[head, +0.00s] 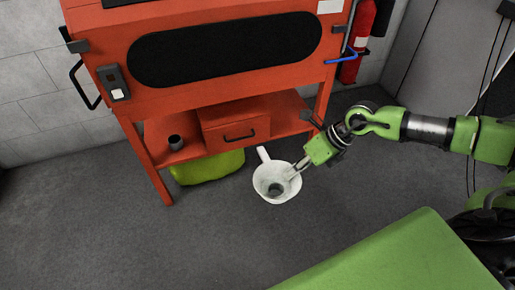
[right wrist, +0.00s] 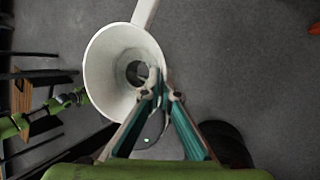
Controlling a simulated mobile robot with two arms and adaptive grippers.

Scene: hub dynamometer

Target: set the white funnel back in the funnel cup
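The white funnel (head: 266,178) is in the middle of the head view, wide mouth up, with its handle pointing up and left. My right gripper (head: 295,172) is at the funnel's right rim. In the right wrist view the funnel (right wrist: 101,75) fills the upper left, and the fingertips of my right gripper (right wrist: 162,95) are close together with the funnel's wall between them. The funnel appears held above the floor. A small dark grey cup (head: 175,142), which looks like the funnel cup, stands on the orange bench's lower shelf. My left gripper is not in view.
The orange bench (head: 215,100) has a drawer box (head: 235,125) on its lower shelf, right of the cup. A yellow-green container (head: 207,167) is below the shelf. A fire extinguisher (head: 360,35) hangs at the upper right. Grey floor (head: 200,240) is clear in front.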

